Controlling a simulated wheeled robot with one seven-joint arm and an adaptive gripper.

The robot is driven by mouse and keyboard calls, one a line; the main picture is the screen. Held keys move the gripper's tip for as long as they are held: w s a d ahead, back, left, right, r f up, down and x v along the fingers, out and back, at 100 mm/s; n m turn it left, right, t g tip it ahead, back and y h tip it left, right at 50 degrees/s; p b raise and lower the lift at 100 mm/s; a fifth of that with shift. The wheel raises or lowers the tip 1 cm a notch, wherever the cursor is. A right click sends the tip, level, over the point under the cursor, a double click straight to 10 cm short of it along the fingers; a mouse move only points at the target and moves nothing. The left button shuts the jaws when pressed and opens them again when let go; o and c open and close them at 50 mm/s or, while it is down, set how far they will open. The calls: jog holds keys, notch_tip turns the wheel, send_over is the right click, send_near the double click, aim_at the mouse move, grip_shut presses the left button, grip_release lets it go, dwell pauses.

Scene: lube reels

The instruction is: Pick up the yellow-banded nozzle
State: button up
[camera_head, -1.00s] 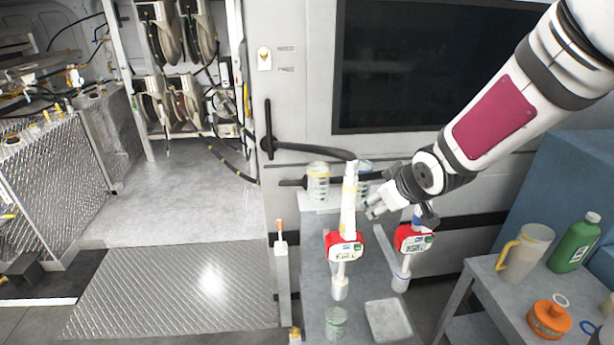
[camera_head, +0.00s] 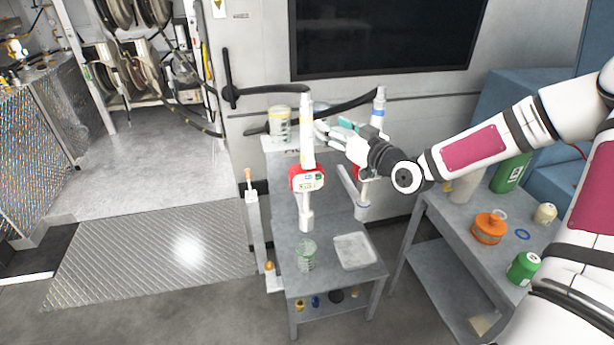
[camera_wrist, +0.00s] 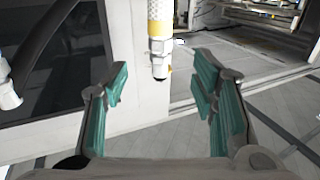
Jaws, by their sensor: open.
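The yellow-banded nozzle (camera_head: 307,135) stands upright on the small grey table, with a red meter body (camera_head: 306,178) on it. In the wrist view its yellow band (camera_wrist: 160,10) and metal tip show beyond and between my fingertips. My gripper (camera_head: 323,132) is open and empty, right of the nozzle's upper part in the head view. In the wrist view my gripper (camera_wrist: 160,78) has its two teal-padded fingers spread apart. The exact gap between fingertips and nozzle cannot be told. A second nozzle with a blue band (camera_head: 378,112) stands to the right, partly hidden by my gripper.
The grey table (camera_head: 325,225) also bears a clear jar (camera_head: 281,125), a cup (camera_head: 306,255) and a flat tray (camera_head: 355,251). A second table (camera_head: 455,217) at right holds an orange container (camera_head: 489,229) and green bottles. Open floor lies to the left.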

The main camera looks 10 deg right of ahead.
aim_at(310, 115)
jog(key=x, duration=0.6)
jog(key=shift+w+f, duration=0.1)
jog(key=shift+w, duration=0.05)
jog(key=shift+f+x, duration=0.15)
jog(key=shift+x, duration=1.25)
jog(key=shift+f+x, duration=0.1)
jog(key=shift+x, duration=1.3)
jog(key=shift+r, duration=0.1)
grip_shut()
